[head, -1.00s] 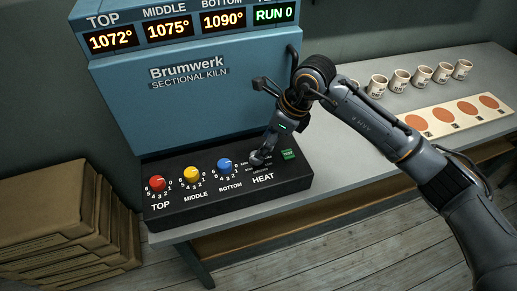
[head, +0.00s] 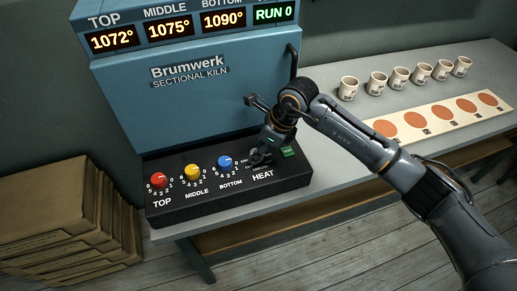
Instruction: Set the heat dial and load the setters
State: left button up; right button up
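The blue kiln (head: 190,105) shows TOP 1072°, MIDDLE 1075°, BOTTOM 1090° and RUN 0. Its black control panel (head: 185,215) has a red TOP dial (head: 158,180), a yellow MIDDLE dial (head: 192,172) and a blue BOTTOM dial (head: 225,163). My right gripper (head: 258,157) is at the HEAT dial, pointing down at it and hiding most of it. I cannot tell whether its fingers are closed on the dial. A green button (head: 288,152) sits right of it. Several white cups (head: 378,81) stand on the bench behind a pale board (head: 440,122) with terracotta discs. My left gripper is out of view.
The grey bench (head: 335,165) carries the kiln and the board. Stacked cardboard boxes (head: 50,215) stand on the floor at the left. The kiln's door handle (head: 293,60) is close to my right arm. The bench between panel and board is mostly clear.

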jog(key=shift+f+m+b, duration=0.2)
jog(key=shift+m+b, duration=0.2)
jog(key=shift+b, duration=0.45)
jog(key=shift+r+m+t+b, duration=0.1)
jog(key=shift+m+t+b, duration=0.2)
jog(key=shift+m+b, duration=0.1)
jog(key=shift+r, duration=0.1)
jog(key=o, duration=1.1)
jog(key=shift+o, duration=0.2)
